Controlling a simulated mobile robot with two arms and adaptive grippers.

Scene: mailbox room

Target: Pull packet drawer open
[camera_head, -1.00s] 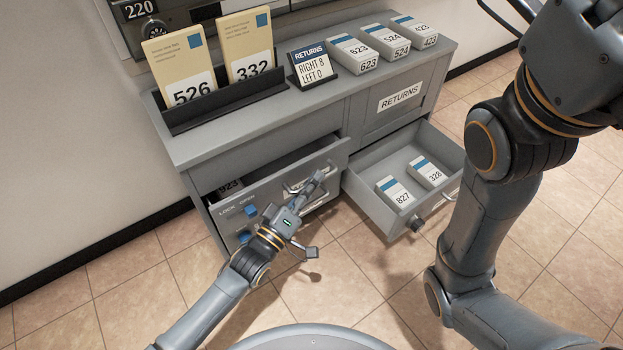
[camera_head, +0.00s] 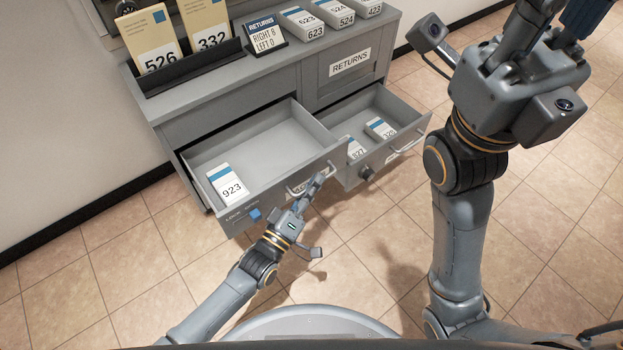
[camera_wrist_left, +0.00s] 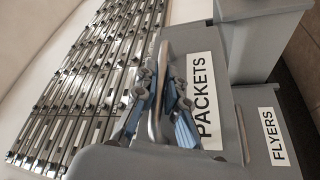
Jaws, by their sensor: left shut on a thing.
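The packet drawer (camera_head: 268,192) is a grey drawer pulled well out of the cabinet, with a packet marked 923 (camera_head: 229,184) lying inside at its left. Its bar handle (camera_head: 296,190) is on the front. The left wrist view shows the PACKETS label (camera_wrist_left: 204,98) beside the handle (camera_wrist_left: 157,85). My left gripper (camera_head: 314,186) is at the handle, and in the left wrist view its fingers (camera_wrist_left: 158,107) are closed around the bar. My right gripper (camera_head: 507,40) is raised at the upper right, away from the drawer; its jaw state is unclear.
The right drawer (camera_head: 407,140) also stands open with two packets inside. A blue knob (camera_head: 254,214) is on the packet drawer's front. A RETURNS panel (camera_head: 350,62), card rack (camera_head: 190,70) and several packets are above. The tiled floor in front is clear.

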